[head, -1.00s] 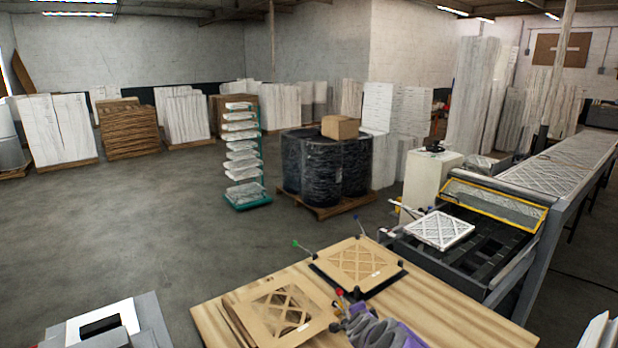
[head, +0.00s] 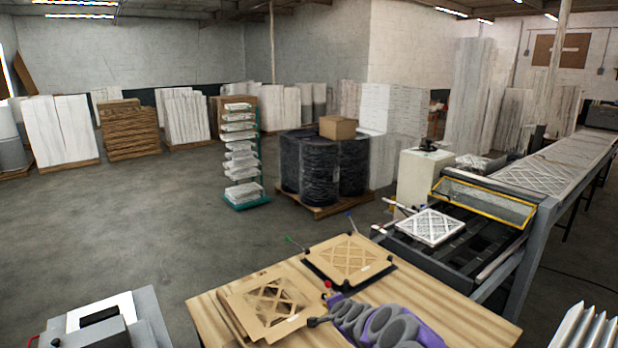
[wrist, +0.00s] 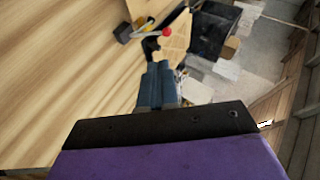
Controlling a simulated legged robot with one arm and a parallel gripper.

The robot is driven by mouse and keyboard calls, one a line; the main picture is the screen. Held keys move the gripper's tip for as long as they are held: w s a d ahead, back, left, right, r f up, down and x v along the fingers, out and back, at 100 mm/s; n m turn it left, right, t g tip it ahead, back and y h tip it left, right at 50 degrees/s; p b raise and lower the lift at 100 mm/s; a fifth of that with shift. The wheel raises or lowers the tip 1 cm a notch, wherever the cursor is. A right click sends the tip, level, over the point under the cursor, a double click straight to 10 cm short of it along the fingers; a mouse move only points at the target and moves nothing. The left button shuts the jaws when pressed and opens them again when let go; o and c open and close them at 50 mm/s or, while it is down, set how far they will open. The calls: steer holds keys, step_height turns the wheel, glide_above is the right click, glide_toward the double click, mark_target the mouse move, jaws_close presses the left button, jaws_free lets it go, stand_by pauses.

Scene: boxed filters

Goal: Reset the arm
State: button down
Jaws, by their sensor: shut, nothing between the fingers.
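My gripper (wrist: 158,85) shows in the wrist view as blue-grey fingers closed together, with nothing between them. It is over the wooden table (wrist: 60,90), and I see no contact with it. In the head view my purple and grey arm reaches in from the bottom, over the front of the table (head: 450,308). A tan filter frame (head: 349,258) lies in a dark holder at the table's back. A stack of cardboard frames (head: 268,303) lies at its left. A red-knobbed clamp (head: 327,286) stands between them, close to my arm.
A conveyor (head: 565,170) runs along the right, with a white filter (head: 430,227) at its near end. A grey machine (head: 135,320) stands at the lower left. A teal rack (head: 243,155) and wrapped black drums (head: 325,165) stand behind. The floor at left is clear.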

steer(key=s+a+r+n+g+y, duration=0.3)
steer(key=s+a+r+n+y, duration=0.35)
steer(key=s+a+r, duration=0.7)
steer(key=s+d+r+n+g+h, duration=0.1)
steer(key=s+r+n+g, duration=0.2)
steer(key=s, duration=0.6)
steer(key=s+d+r+n+g+h, duration=0.1)
steer(key=s+r+n+g, duration=0.15)
steer(key=s+r, duration=0.45)
steer(key=s+d+f+g+h, duration=0.1)
steer(key=s+d+f+h, duration=0.1)
steer(key=s+d, duration=0.6)
steer(key=s+d+f+g+h, duration=0.2)
steer(key=s+d, duration=0.1)
steer(key=s, duration=1)
steer(key=s+d+f+g+h, duration=0.1)
steer(key=s+d+h, duration=0.1)
steer(key=s+d, duration=0.6)
step_height(320, 180, down, 28)
steer(key=s+a+b, duration=0.1)
steer(key=s+b, duration=0.1)
steer(key=b, duration=2.5)
steer(key=shift+a, duration=0.4)
steer(key=shift+r, duration=0.1)
